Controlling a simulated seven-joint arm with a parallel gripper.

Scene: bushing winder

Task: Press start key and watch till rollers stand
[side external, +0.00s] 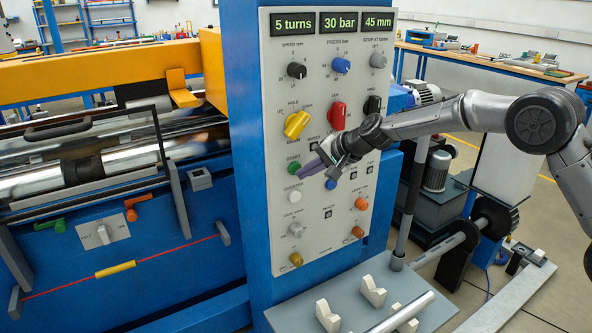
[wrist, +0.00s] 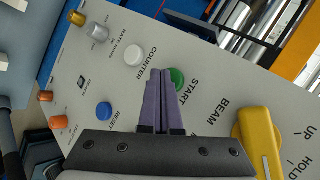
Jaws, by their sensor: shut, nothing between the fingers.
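The green START key (side external: 293,168) sits on the grey control panel, left of my gripper (side external: 304,172) in the side view. In the wrist view the green key (wrist: 178,78) shows just right of the fingertips (wrist: 160,73), partly hidden behind them. My gripper is shut and empty, its purple fingers pointing at the panel. I cannot tell whether the tips touch the panel or the key. The shiny rollers (side external: 112,163) lie in the blue machine at the left; whether they turn cannot be told. The displays (side external: 338,22) read 5 turns, 30 bar and 45 mm.
A white COUNTER button (wrist: 134,55), a blue RESET button (wrist: 104,109) and a yellow BEAM knob (wrist: 258,140) surround the fingers. A red knob (side external: 338,114) is above my gripper. A grey shelf with pale V-blocks (side external: 373,291) juts out below the panel.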

